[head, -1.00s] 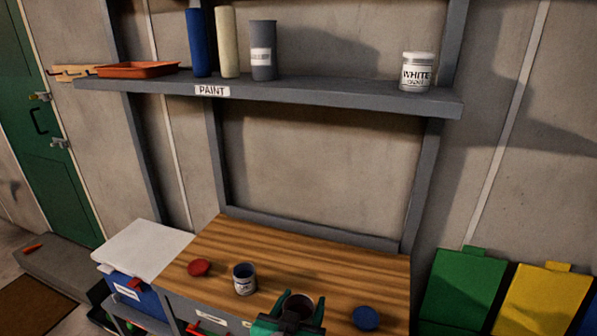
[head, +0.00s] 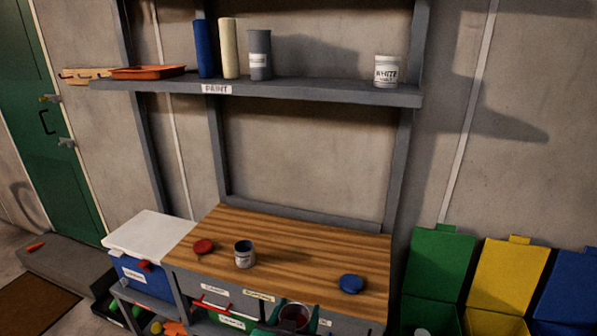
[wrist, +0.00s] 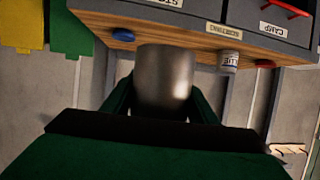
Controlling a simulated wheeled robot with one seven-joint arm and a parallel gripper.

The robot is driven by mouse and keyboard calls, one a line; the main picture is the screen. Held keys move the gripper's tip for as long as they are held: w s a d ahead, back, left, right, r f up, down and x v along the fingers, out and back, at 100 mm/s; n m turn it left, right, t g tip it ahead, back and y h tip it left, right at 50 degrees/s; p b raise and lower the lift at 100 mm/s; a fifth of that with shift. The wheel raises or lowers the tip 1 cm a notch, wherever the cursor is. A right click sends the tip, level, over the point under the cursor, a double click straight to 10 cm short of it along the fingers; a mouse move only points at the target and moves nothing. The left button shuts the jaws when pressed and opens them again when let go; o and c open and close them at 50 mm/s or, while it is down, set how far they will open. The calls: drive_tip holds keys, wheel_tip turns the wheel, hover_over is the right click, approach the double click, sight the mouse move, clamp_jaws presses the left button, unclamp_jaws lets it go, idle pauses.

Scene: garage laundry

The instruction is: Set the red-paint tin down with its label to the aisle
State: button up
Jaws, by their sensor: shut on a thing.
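My gripper (head: 286,328) is shut on a tin of dark red paint (head: 295,316), just off the front edge of the wooden bench (head: 310,235). In the head view I see into its open top; its side is mostly hidden. In the wrist view the tin (wrist: 165,80) shows a plain metal side between the green fingers, with no label visible there. A red lid (head: 204,246) lies on the bench at the left. A second open tin (head: 244,255) with a blue-lettered label stands beside it.
A blue lid (head: 351,284) lies at the bench's right. The bench middle is bare. Above, the shelf marked PAINT (head: 217,89) holds a white tin (head: 387,71), rollers or tubes and an orange tray (head: 147,72), with a wide gap between. Coloured bins (head: 507,275) stand right.

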sight(293, 318)
drive_tip(key=w+a+f+n+y, duration=0.1)
drive_tip(key=w+f, duration=0.1)
drive_tip(key=f, duration=0.7)
drive_tip(key=w+a+f+n+y, duration=0.1)
drive_tip(key=w+f, duration=0.1)
drive_tip(key=f, duration=0.8)
drive_tip(key=s+d+f, duration=0.1)
drive_tip(key=s+f, duration=0.3)
drive_tip(key=f, duration=0.6)
drive_tip(key=s+d+f+y, duration=0.1)
drive_tip(key=s+f, duration=0.3)
drive_tip(key=f, duration=0.5)
drive_tip(key=shift+s+f+n+t, duration=0.3)
drive_tip(key=shift+s+f, duration=0.05)
drive_tip(key=shift+s, duration=0.05)
drive_tip(key=shift+w+a, duration=0.1)
drive_tip(key=shift+a, duration=0.05)
